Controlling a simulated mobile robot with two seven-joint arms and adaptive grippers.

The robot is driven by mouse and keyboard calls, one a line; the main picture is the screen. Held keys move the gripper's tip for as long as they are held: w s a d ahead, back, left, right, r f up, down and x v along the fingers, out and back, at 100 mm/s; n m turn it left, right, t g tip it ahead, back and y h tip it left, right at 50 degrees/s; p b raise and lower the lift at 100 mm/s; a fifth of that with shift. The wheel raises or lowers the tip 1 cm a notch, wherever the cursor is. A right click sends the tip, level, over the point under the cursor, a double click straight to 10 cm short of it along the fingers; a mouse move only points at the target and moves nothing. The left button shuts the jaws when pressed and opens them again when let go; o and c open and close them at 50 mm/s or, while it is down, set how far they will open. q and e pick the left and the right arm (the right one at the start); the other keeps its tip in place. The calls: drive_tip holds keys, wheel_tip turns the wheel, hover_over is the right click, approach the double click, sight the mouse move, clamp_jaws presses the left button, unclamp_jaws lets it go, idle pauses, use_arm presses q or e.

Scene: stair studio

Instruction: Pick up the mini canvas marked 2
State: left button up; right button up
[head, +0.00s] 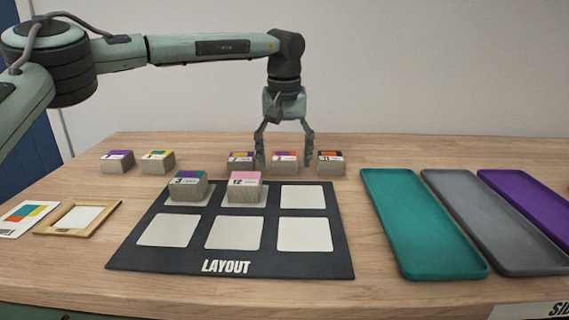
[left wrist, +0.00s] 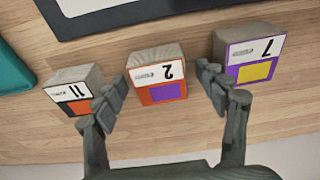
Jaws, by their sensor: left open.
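The mini canvas marked 2 (head: 286,168) is a small block with an orange and purple face, standing in the back row on the wooden table. In the left wrist view, the canvas marked 2 (left wrist: 158,76) shows its number upside down. My left gripper (head: 285,158) points down over it, open. In the left wrist view, the gripper (left wrist: 163,88) has one finger on each side of the canvas, with a gap to each side. Whether the fingers touch the canvas cannot be told, but they look apart from it. My right gripper is not in view.
The canvas marked 7 (head: 240,168) and the canvas marked 11 (head: 331,169) stand close on either side. Two more blocks stand farther left. The dark layout mat (head: 120,262) in front holds two blocks. Teal (head: 420,225), grey and purple trays lie right.

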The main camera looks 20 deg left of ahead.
use_arm(q)
drive_tip(key=shift+c, duration=0.6)
drive_tip(key=c, duration=1.1)
drive_tip(key=shift+r, duration=0.1)
